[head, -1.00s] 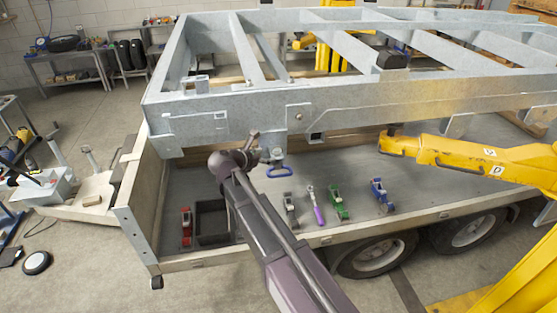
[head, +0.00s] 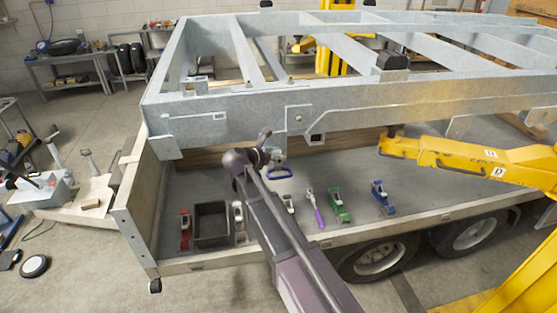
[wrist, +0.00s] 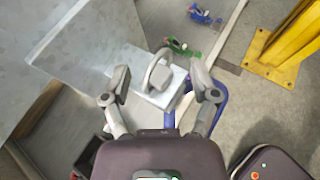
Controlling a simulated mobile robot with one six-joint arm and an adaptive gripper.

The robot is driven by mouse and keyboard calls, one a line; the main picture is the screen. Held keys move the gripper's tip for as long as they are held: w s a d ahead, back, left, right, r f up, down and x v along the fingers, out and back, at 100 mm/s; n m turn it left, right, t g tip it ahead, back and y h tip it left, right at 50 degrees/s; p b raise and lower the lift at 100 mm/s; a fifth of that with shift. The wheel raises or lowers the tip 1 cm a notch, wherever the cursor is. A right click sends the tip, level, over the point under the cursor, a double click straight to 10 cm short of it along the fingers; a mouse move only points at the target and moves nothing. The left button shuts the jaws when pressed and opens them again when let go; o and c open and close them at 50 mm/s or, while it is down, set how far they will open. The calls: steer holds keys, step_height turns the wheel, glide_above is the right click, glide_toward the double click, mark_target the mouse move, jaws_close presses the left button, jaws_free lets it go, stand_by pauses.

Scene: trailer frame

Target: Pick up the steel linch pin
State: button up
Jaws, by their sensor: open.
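The steel linch pin (wrist: 157,72) shows in the wrist view as a grey pin with a rounded ring, at a grey steel bracket plate (wrist: 160,95). My gripper (wrist: 159,84) is open, with one finger on each side of the pin and visible gaps between. I cannot tell whether anything touches. In the head view my gripper (head: 272,153) is just below the front beam of the galvanized trailer frame (head: 235,118); the pin cannot be made out there.
A blue handle (head: 280,172) hangs by the gripper; in the wrist view it curves behind the right finger. On the grey deck (head: 345,165) below lie a black bin (head: 211,222), a green clamp-like tool (head: 339,206) and a blue one (head: 382,196). A yellow lift arm (head: 450,153) reaches in from the right.

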steer(key=shift+w+d+f, duration=0.2)
steer(key=shift+w+d, duration=0.1)
steer(key=shift+w, duration=0.1)
jaws_close()
stand_by(0.4)
steer(key=shift+s, duration=0.1)
